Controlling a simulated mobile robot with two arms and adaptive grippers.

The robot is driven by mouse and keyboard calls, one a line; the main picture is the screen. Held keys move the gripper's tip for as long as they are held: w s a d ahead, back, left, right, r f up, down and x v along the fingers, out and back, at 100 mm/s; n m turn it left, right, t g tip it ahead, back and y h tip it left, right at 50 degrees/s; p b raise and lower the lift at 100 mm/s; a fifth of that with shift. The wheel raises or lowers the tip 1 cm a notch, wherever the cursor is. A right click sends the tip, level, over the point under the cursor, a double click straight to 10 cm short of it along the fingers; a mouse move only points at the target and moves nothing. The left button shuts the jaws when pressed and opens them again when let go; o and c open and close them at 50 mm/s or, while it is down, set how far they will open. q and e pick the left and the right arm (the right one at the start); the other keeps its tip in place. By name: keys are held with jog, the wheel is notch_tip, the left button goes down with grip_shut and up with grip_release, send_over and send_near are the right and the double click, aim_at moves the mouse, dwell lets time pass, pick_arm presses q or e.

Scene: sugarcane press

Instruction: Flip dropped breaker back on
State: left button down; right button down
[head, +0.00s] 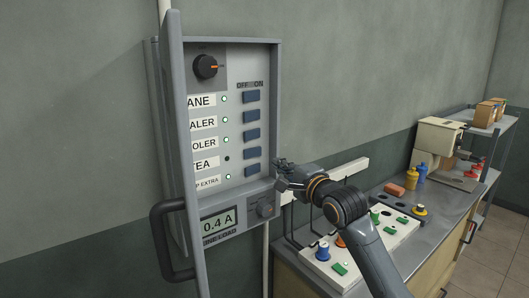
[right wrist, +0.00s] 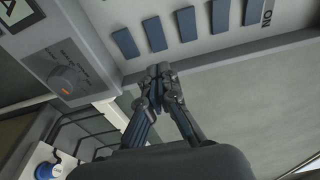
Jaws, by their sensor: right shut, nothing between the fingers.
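The open breaker panel (head: 233,60) is on the wall, with a column of several blue breakers under an OFF ON label. The TEA row's lamp (head: 227,158) is dark; the other row lamps are lit. The TEA breaker (head: 253,152) is second from the bottom; its tilt is too small to tell. My right gripper (head: 283,176) is shut and empty by the panel's lower right edge. In the right wrist view, its fingertips (right wrist: 158,73) are together just outside the panel rim, beside the TEA breaker (right wrist: 154,33). My left gripper is not in view.
The panel door's grey handle (head: 169,240) juts out at the left. A display (head: 219,221) reading 0.4 A and a knob (head: 265,210) are below the breakers. A bench (head: 440,205) with a white control board (head: 350,262) stands at the right.

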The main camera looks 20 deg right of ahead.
aim_at(259, 151)
jog(key=p+x, duration=0.2)
jog(key=x, duration=0.5)
jog(key=shift+w+a+r, duration=0.1)
jog(key=shift+w, duration=0.6)
